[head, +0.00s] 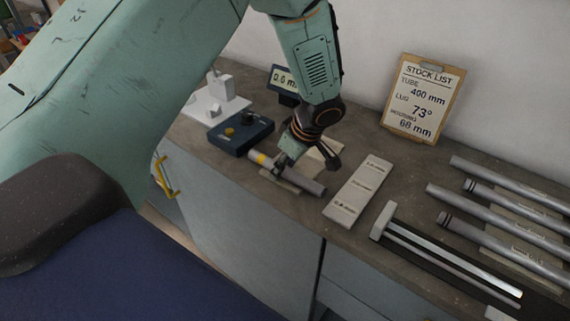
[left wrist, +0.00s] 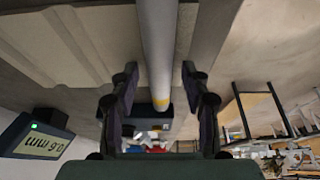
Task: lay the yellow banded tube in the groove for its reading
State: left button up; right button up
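The yellow-banded tube (head: 312,186) is grey and lies at an angle near the front edge of the bench, its yellow band (head: 262,159) towards the left end. My left gripper (head: 287,166) is over the tube in the head view. Its fingers (left wrist: 160,98) stand on either side of it with gaps showing, so it is open. Pale pieces (head: 295,181) show beside and under the tube; I cannot make out the groove. My right gripper is not in view.
A blue box (head: 241,134) with a knob and yellow button, a 0.6 mm display (head: 285,80) and a white stand (head: 217,101) are left and behind. A pale labelled plate (head: 359,190), a rail fixture (head: 450,262) and several grey tubes (head: 500,212) lie right. A stock list (head: 422,97) leans on the wall.

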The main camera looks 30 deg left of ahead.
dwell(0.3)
pick_arm(q)
jog(key=shift+r, duration=0.3)
jog(key=v, duration=1.1)
jog(key=shift+d+r, duration=0.2)
jog(key=shift+s+f, duration=0.1)
jog(key=shift+s, duration=0.05)
